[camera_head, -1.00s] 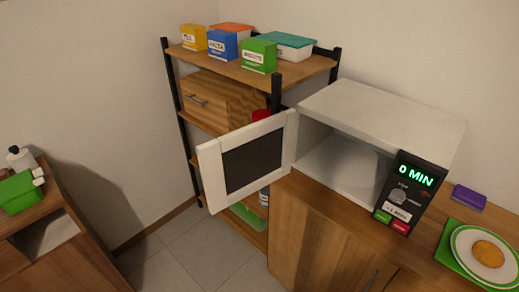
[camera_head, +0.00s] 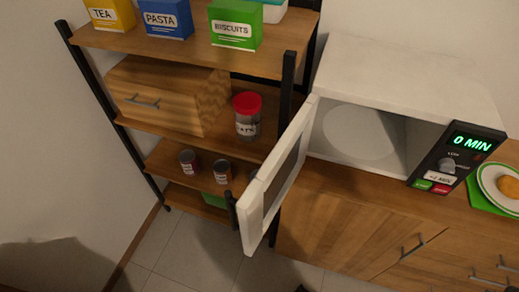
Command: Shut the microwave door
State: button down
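The white microwave (camera_head: 405,75) stands on the wooden counter at the right, with its cavity exposed and a round plate inside. Its door (camera_head: 272,195) is wide open, hinged at the left of the opening and reaching out towards me. I see the door nearly edge-on, with a strip of its dark inner window. A small dark piece, perhaps a handle, shows beside the free edge. My gripper cannot be made out. Small dark shapes at the bottom edge are too cut off to identify.
A shelf rack (camera_head: 262,60) stands left of the door, holding boxes, a wooden drawer unit (camera_head: 165,95), a red-lidded jar (camera_head: 247,115) and small cans. A plate with food (camera_head: 500,187) lies right of the microwave. Floor (camera_head: 190,260) is clear at lower left.

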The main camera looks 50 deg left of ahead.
aim_at(257, 207)
jog(key=k+j+z, duration=0.25)
jog(key=j, duration=0.3)
jog(key=k+j+z, duration=0.3)
jog(key=j, duration=0.2)
jog(key=k+j+z, duration=0.25)
jog(key=j, duration=0.25)
jog(key=k+j+u, duration=0.1)
jog(key=j, duration=0.7)
jog(key=l+z, duration=0.15)
jog(key=l, duration=0.3)
jog(key=i+l+z, duration=0.1)
jog(key=l, duration=0.35)
jog(key=i+l+z, duration=0.15)
jog(key=l, duration=0.25)
jog(key=i+l+z, duration=0.15)
jog(key=l, duration=0.3)
jog(key=i+u, duration=0.1)
jog(key=u, duration=1.6)
